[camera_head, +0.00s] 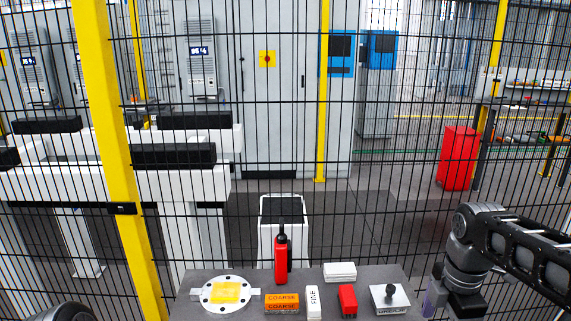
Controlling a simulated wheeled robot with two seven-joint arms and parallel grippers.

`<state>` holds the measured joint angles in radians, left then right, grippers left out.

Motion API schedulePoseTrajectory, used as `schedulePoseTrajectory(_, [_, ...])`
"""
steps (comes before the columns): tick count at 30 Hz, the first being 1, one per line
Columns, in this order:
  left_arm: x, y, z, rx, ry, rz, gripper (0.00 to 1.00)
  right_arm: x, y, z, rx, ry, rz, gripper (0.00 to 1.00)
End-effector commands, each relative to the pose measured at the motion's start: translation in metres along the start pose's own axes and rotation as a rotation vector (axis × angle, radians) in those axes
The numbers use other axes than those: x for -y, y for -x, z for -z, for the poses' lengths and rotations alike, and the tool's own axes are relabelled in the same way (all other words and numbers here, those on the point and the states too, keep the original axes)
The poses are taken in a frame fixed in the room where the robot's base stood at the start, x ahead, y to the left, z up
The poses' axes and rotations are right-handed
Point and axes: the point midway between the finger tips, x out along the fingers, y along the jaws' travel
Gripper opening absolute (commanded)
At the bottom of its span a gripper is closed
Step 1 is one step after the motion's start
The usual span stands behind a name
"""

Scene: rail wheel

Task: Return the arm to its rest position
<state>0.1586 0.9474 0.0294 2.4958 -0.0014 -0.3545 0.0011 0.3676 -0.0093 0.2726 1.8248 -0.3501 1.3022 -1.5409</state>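My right arm (467,235) comes in from the right edge, bends beside the table's right end and runs down toward the bottom edge. A grey-purple part (434,298) shows beside its lower section; I cannot tell what it is. No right fingertips can be made out. Only a dark rounded piece of my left arm (62,312) shows at the bottom left, and its gripper is out of frame.
A grey table (232,275) holds a white round flange with a yellow centre (226,292), orange COARSE blocks (282,302), a white FINE block (313,302), a red block (347,299), a red bottle-like tool (281,258) and a grey block with a black knob (389,298). A wire fence stands behind.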

Motion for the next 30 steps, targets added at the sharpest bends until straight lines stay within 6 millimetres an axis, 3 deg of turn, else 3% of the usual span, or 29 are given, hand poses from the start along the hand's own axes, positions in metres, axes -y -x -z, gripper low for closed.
schedulePoseTrajectory(11, [0.000, 0.000, 0.001, -0.002, 0.000, 0.000, 0.64, -0.021, -0.081, 0.045, -0.107, -0.172, 0.004, 1.00])
schedulePoseTrajectory(17, [0.000, 0.000, 0.001, -0.002, 0.000, 0.000, 0.64, -0.024, -0.152, 0.090, -0.201, -0.362, 0.027, 1.00])
schedulePoseTrajectory(19, [0.000, 0.000, 0.001, -0.002, 0.000, 0.000, 0.64, -0.019, -0.185, 0.112, -0.241, -0.464, 0.049, 1.00])
schedulePoseTrajectory(23, [0.000, 0.000, 0.001, -0.002, 0.000, 0.000, 0.64, 0.011, -0.263, 0.167, -0.319, -0.751, 0.124, 1.00])
schedulePoseTrajectory(27, [0.000, 0.000, 0.001, -0.002, 0.000, 0.000, 0.64, 0.072, -0.339, 0.216, -0.348, -1.151, 0.221, 1.00])
schedulePoseTrajectory(30, [0.000, 0.000, 0.001, -0.002, 0.000, 0.000, 0.64, 0.115, -0.372, 0.232, -0.332, -1.397, 0.262, 1.00])
